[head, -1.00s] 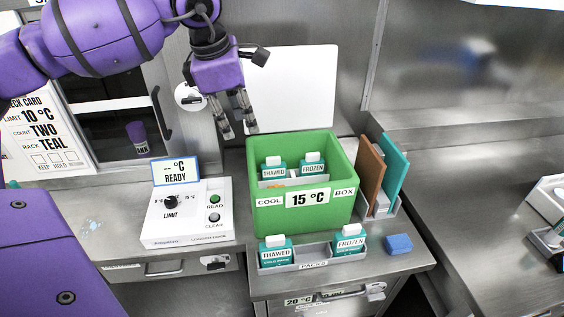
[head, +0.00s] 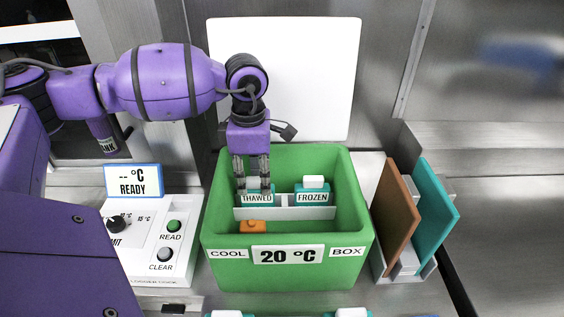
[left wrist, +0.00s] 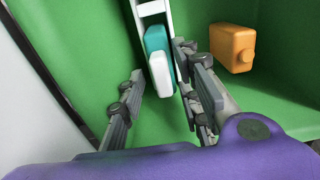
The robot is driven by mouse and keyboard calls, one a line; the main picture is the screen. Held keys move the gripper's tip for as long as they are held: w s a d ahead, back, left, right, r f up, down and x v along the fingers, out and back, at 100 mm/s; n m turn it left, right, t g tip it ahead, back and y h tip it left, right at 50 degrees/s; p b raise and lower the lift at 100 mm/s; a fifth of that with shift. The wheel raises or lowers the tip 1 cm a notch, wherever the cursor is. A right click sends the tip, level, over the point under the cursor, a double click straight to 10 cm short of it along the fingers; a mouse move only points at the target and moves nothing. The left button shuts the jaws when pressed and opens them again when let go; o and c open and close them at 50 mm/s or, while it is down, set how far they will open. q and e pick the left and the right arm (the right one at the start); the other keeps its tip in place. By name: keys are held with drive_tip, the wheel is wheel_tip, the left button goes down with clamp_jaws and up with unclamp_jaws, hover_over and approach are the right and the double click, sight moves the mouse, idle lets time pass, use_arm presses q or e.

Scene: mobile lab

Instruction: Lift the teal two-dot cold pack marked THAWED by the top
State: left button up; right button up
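A teal pack with a white cap, marked THAWED (head: 257,198), stands upright in the rear slot of the green cool box (head: 225,268). Its dots cannot be made out. My left gripper (head: 252,186) points down into the box, one finger on each side of this pack's top. In the left wrist view the pack (left wrist: 156,42) lies between the spread fingers (left wrist: 160,82), with a gap at the left finger. The right finger is close to it; contact cannot be told. A teal pack marked FROZEN (head: 312,199) stands to its right. My right gripper is out of view.
A white divider (head: 300,213) crosses the box, with an orange block (head: 253,227) in front of it. The box label reads 20 °C (head: 288,256). Brown (head: 396,220) and teal (head: 430,215) boards stand at right. A reader (head: 180,265) stands at left.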

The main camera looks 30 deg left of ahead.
sight(258, 197)
use_arm(q)
drive_tip(key=f, duration=0.5)
drive_tip(key=shift+d+f+p, duration=0.1)
drive_tip(key=shift+d+p, duration=0.1)
drive_tip(key=shift+p, duration=0.1)
drive_tip(key=shift+s, duration=0.1)
drive_tip(key=shift+c, duration=0.5)
clamp_jaws()
